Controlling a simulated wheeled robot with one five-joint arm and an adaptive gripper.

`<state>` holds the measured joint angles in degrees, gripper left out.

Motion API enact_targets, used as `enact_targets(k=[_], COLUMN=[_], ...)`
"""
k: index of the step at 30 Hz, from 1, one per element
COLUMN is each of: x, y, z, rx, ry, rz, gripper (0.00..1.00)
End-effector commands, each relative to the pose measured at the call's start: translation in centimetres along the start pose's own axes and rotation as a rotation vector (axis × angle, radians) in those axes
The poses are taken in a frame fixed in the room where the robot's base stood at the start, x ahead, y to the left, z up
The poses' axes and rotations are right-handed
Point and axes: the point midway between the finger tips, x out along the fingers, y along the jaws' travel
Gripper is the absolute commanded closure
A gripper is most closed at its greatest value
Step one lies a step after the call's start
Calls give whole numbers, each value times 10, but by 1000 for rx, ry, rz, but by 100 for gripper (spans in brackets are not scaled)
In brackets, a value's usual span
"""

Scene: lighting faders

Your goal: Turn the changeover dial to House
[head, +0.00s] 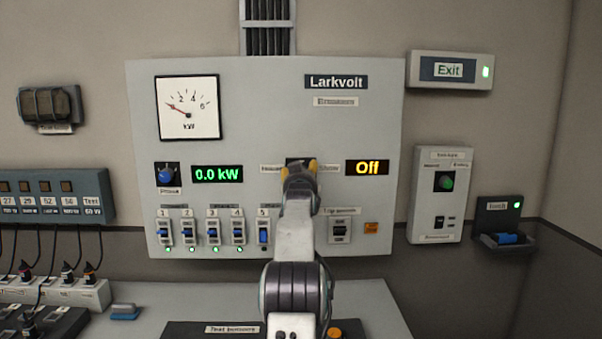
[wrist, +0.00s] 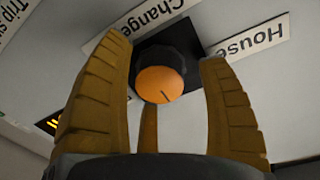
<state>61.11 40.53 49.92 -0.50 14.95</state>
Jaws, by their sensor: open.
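The changeover dial (wrist: 160,84) shows in the wrist view as an orange cap with a dark line, on a black knob and dark square plate. The line points to the cap's lower right. The House label (wrist: 250,38) is to the right of the dial, upside down; a label starting "Change" (wrist: 150,12) is at the top. My gripper (wrist: 165,52) is open, its yellow fingers on both sides of the dial; whether they touch it I cannot tell. In the head view my gripper (head: 299,166) hides most of the dial. The display (head: 367,167) beside it reads Off.
The grey panel (head: 260,90) also carries a kW meter (head: 188,107), a blue knob (head: 166,175), a 0.0 kW display (head: 217,174) and a row of numbered switches (head: 213,232) below. A switch (head: 340,231) sits right of my arm.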

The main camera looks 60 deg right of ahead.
Motion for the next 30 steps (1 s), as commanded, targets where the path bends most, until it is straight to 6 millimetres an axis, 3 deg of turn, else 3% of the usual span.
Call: enact_targets(k=[12, 30], x=[2, 2], y=[0, 0], z=[1, 0], rx=[0, 0], ry=[-1, -1], rz=[0, 0], gripper=[31, 85])
